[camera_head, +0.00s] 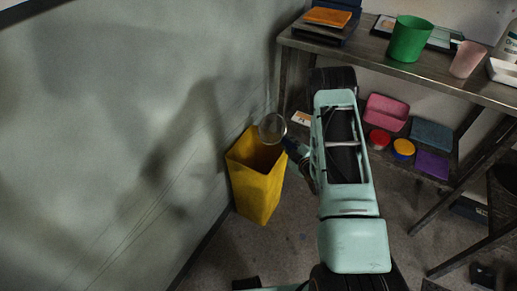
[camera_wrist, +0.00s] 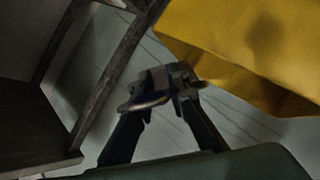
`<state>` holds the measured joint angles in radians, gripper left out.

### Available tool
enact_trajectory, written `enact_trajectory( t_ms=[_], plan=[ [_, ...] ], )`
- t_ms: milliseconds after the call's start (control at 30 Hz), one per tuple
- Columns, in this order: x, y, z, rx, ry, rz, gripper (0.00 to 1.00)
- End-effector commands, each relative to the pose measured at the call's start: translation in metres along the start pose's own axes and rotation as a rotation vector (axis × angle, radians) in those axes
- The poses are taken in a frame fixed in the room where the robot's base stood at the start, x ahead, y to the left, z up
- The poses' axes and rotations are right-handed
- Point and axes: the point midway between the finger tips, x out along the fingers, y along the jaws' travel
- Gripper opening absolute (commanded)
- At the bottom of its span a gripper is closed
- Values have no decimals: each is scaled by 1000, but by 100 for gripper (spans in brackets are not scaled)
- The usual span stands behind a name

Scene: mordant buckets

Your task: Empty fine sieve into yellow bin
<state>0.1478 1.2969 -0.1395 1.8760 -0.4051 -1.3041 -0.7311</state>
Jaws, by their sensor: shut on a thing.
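The fine sieve (camera_head: 272,128) shows in the head view as a small round rim with a greyish mesh, over the back right part of the yellow bin's opening. I cannot tell whether anything is in it. My gripper (camera_head: 293,146) is shut on the sieve's handle, just right of the bin. In the wrist view my gripper's fingers (camera_wrist: 165,88) close around the handle (camera_wrist: 146,104); the sieve's bowl is not clear there. The yellow bin (camera_head: 257,195) stands upright on the floor by the wall; its side fills the upper right of the wrist view (camera_wrist: 235,45).
A workbench (camera_head: 375,64) at the right carries a green bucket (camera_head: 409,39), a pink cup (camera_head: 467,59) and an orange item (camera_head: 328,16). Its lower shelf holds a pink tub (camera_head: 386,111) and several other containers. The wall (camera_head: 120,130) stands close left of the bin.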

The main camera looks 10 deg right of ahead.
Motion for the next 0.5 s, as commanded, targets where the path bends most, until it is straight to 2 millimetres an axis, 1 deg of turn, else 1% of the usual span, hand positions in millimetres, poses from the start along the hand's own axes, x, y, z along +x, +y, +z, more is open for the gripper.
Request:
enact_trajectory(
  t_ms=[167, 300, 500],
  plan=[
    [6, 2, 11, 117, 2, -59, 0],
    [8, 14, 15, 195, 1, -102, 0],
    [11, 27, 20, 299, 1, -160, 0]
  ],
)
